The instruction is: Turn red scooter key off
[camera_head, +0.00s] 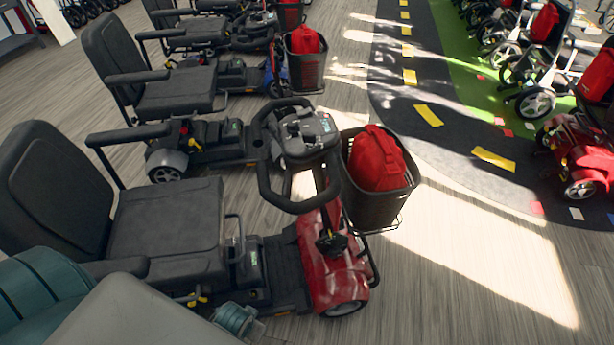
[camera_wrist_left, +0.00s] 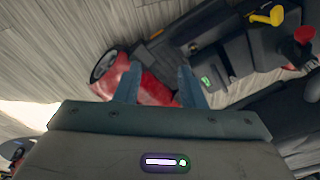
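The red scooter (camera_head: 330,265) is nearest, with a black seat, a looped black handlebar and a dashboard (camera_head: 305,130) on its tiller. I cannot make out the key; it is too small or hidden. In the left wrist view, my left gripper (camera_wrist_left: 160,66) has its two fingers apart with nothing held between them. Beyond the fingers are the scooter's red front body (camera_wrist_left: 150,90) and a wheel (camera_wrist_left: 103,63). In the head view, my left arm comes in at the lower left, low beside the scooter; its fingers are not clear there. My right gripper is not in view.
A black basket (camera_head: 372,205) with a red bag (camera_head: 377,158) hangs at the scooter's front. Another scooter (camera_head: 215,135) stands close behind. Bare floor (camera_head: 470,270) is free on the right, before a dark track and a row of wheelchairs.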

